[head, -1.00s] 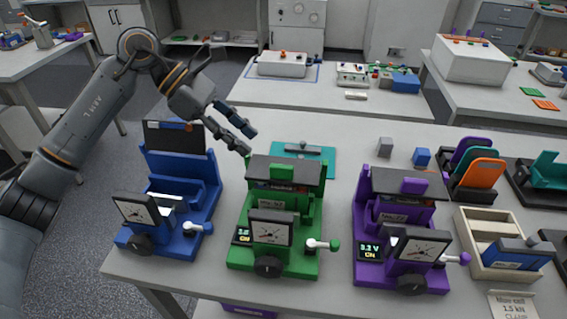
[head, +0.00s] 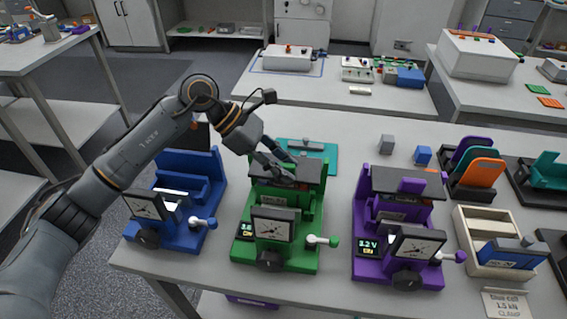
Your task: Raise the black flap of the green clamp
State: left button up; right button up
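The green clamp (head: 243,247) stands on the bench in the middle of the head view, with a dial gauge (head: 273,224) and a white lever with a green knob at its front. Its black flap (head: 312,172) lies down, roughly flat, across the top at the back. My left gripper (head: 288,168) reaches in from the left over the flap's left part. Its two fingers look apart, with nothing between them. They cover part of the flap, and I cannot tell whether they touch it. My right gripper is not in view.
A teal plate (head: 330,152) lies behind the green clamp. A beige tray (head: 462,226) is farther right.

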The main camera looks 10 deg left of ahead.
pick_arm(q)
grip_shut()
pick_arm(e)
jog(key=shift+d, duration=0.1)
pick_arm(q)
jog(key=shift+r, duration=0.1)
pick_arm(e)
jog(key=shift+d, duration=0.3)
pick_arm(q)
jog(key=shift+w+r+g, duration=0.2)
jog(key=shift+g, duration=0.1)
jog(key=n+g, duration=0.1)
jog(key=w+r+g, duration=0.1)
jog(key=shift+w+r+n+g+b, duration=0.2)
jog(key=shift+r+n+g+b, duration=0.1)
jog(key=shift+n+b, duration=0.1)
jog(key=shift+w+d+r+n+g+b, duration=0.1)
jog(key=shift+w+r+n+g+b, duration=0.15)
jog(key=shift+g, duration=0.25)
jog(key=shift+w+r+n+g+b, duration=0.15)
jog(key=shift+w+n+g, duration=0.15)
jog(key=shift+g, duration=0.2)
jog(key=shift+w, duration=0.15)
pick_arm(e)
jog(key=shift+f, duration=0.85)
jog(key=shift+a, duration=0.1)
